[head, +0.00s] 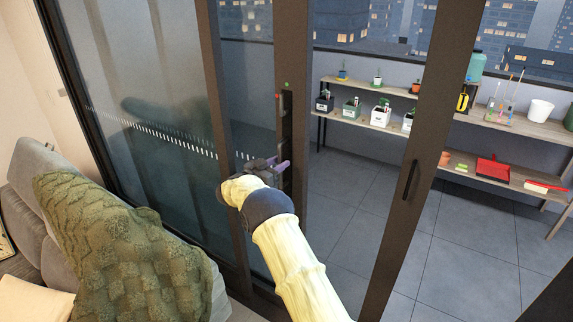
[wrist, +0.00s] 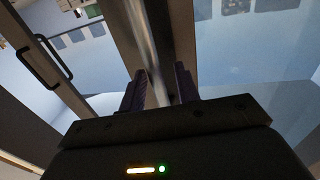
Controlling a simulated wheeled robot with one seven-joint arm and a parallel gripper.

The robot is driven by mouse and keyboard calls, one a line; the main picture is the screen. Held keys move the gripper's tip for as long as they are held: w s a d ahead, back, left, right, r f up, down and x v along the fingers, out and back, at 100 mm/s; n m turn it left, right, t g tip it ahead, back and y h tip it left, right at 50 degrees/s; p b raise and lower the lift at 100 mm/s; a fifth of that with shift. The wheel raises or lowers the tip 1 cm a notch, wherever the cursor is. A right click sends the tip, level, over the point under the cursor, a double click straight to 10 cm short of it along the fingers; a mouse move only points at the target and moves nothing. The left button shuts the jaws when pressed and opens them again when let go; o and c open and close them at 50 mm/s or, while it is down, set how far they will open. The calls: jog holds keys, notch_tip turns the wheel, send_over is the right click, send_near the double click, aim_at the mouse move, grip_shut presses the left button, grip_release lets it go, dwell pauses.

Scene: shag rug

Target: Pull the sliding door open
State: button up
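The sliding door is dark-framed glass; its left panel (head: 150,95) has a band of white dashes. A dark upright (head: 293,60) beside my gripper carries a narrow black plate with small red and green marks. My gripper (head: 278,165) is at this upright, at the plate's lower end. In the wrist view my gripper's purple fingers (wrist: 161,88) are apart, one on each side of a shiny upright bar (wrist: 142,35). I cannot tell whether they touch it. The grip point is partly hidden by my wrist in the head view.
Another dark upright (head: 428,130) with a black handle (head: 411,180) stands to the right. Beyond the glass are grey tiles (head: 350,210) and a shelf (head: 520,130) with pots and tools. A grey sofa with a green knitted throw (head: 120,245) is at lower left.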

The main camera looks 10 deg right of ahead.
jog(key=shift+w+d, duration=0.1)
jog(key=shift+d, duration=0.35)
jog(key=shift+d, duration=0.3)
jog(key=b+v, duration=0.3)
jog(key=v, duration=1.4)
jog(key=shift+s+a, duration=0.2)
jog(key=shift+s, duration=0.05)
jog(key=shift+r, duration=0.15)
